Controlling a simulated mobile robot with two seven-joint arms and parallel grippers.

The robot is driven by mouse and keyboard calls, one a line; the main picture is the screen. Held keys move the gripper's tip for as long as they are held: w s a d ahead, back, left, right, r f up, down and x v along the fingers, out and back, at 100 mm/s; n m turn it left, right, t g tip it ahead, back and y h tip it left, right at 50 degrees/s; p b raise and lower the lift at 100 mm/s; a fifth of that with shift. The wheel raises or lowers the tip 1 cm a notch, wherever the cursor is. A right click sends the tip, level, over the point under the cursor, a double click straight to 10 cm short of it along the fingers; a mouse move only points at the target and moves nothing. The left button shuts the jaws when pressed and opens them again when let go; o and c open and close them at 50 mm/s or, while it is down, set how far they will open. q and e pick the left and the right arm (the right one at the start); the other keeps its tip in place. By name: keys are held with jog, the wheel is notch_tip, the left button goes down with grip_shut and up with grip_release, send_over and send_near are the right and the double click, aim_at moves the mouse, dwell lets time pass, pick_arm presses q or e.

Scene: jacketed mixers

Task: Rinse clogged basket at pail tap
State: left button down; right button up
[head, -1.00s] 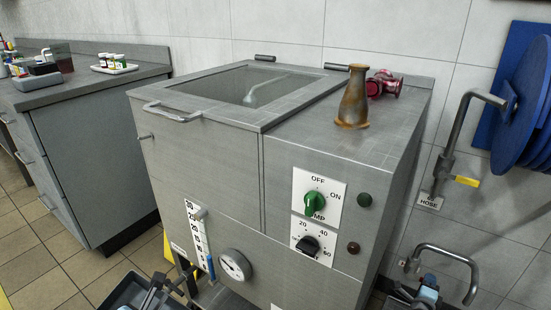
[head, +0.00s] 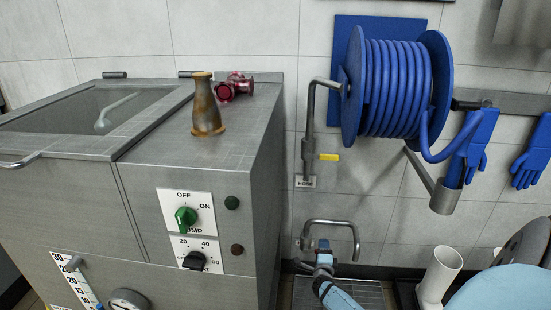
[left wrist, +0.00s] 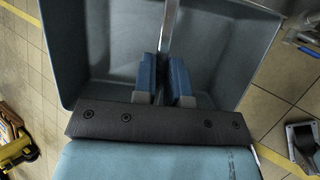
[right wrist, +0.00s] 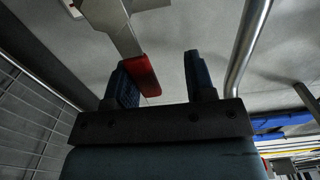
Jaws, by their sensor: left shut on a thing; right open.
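A bent metal tap (head: 335,223) stands low on the wall right of the mixer. My right gripper (head: 323,247) is just below its spout. In the right wrist view my right gripper (right wrist: 160,72) is open; a red lever (right wrist: 141,77) lies between its fingers, nearer the left one, and a bent pipe (right wrist: 246,45) passes on the right. In the left wrist view my left gripper (left wrist: 163,88) is shut on a thin metal bar (left wrist: 170,22) over a grey-blue tub (left wrist: 110,45). What the bar belongs to is unclear. I cannot make out a clogged basket.
The steel mixer (head: 70,195) fills the left. A rusty conical vessel (head: 207,110) and a red fitting (head: 234,88) stand on its top. A blue hose reel (head: 395,85), a hose tap with yellow lever (head: 329,157) and a white pipe (head: 440,273) are right. A grate (head: 362,295) lies below the tap.

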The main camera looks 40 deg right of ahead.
notch_tip(320, 180, up, 18)
jog(key=p, duration=0.9)
jog(key=shift+r, duration=0.2)
